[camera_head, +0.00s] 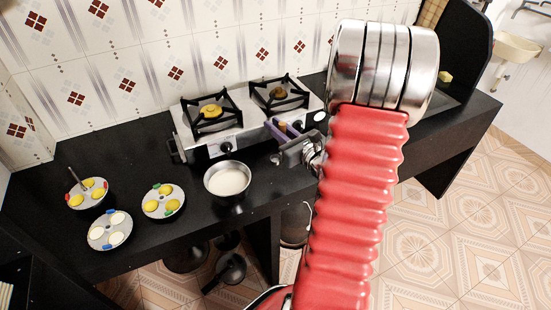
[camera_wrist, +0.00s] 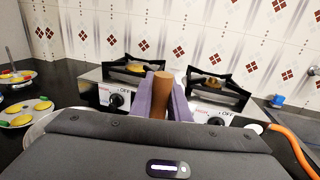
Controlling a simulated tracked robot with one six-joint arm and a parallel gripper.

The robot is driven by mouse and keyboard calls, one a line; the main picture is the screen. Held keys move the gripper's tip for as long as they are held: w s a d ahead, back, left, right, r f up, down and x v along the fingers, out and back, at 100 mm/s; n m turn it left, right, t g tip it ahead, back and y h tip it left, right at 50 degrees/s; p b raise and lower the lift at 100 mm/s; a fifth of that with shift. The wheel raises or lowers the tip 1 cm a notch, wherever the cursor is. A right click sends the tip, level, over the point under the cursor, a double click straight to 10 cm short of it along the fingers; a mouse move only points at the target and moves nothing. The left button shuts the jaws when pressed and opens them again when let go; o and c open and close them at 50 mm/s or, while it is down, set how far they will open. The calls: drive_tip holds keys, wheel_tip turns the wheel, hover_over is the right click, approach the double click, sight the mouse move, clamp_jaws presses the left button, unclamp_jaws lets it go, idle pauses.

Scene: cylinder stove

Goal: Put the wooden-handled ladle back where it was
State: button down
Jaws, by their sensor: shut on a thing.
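The wooden handle of the ladle (camera_wrist: 161,88) stands between the two purple fingers of my gripper (camera_wrist: 160,96) in the wrist view. My gripper is shut on this handle. In the head view my gripper (camera_head: 284,130) is at the front right of the stove, to the right of the metal bowl (camera_head: 228,203) of white liquid. The ladle's bowl end is hidden, so I cannot tell what it touches. The metal bowl stands on the black counter in front of the stove, and its rim (camera_wrist: 36,130) shows at the lower left in the wrist view.
The two-burner stove (camera_head: 208,146) is against the tiled wall. Several plates with yellow or white food, one of them here (camera_head: 110,243), lie on the black counter (camera_head: 110,160) at the left. A black pan (camera_head: 229,270) is below the counter. An orange hose (camera_wrist: 294,145) lies at the right.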

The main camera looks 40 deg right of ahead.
drive_tip(key=shift+f, duration=2.1)
drive_tip(key=shift+f, duration=2.2)
drive_tip(key=c, duration=1.7)
unclamp_jaws()
drive_tip(key=shift+s+a, duration=0.2)
drive_tip(key=shift+s, duration=1.8)
drive_tip(key=shift+s+a, duration=0.15)
drive_tip(key=shift+s, duration=1.85)
drive_tip(key=shift+s+a, duration=0.2)
drive_tip(key=shift+s, duration=1.8)
